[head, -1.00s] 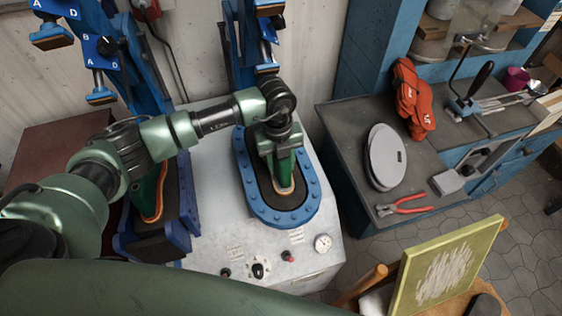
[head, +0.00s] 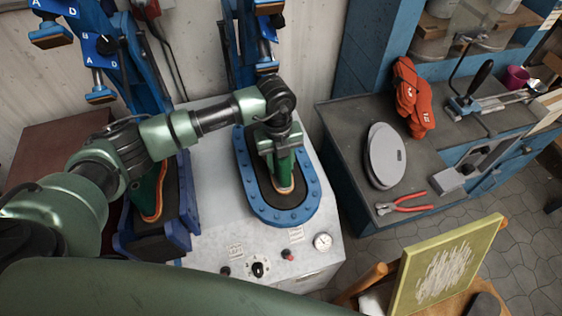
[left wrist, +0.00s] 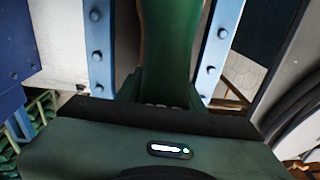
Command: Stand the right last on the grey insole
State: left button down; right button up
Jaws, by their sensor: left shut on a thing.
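The green last (head: 284,172) stands about upright over the dark bed of the right blue-rimmed press (head: 305,196), toe toward me. My left gripper (head: 279,146) is shut on its upper part; the left wrist view also shows the green last (left wrist: 170,45) between the jaws. A thin pale and orange edge shows around its toe. The grey insole is not clearly told apart under it, and I cannot tell whether the last touches down. A second green last (head: 146,190) stands in the left press, partly behind my arm. My right gripper is not in view.
A control panel with knobs and a gauge (head: 322,241) is at the press front. A framed panel (head: 446,266) stands at the lower right.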

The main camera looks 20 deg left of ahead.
pick_arm(q)
jog(key=shift+f, duration=0.25)
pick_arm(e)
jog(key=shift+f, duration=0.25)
pick_arm(q)
jog(key=c, duration=0.8)
grip_release()
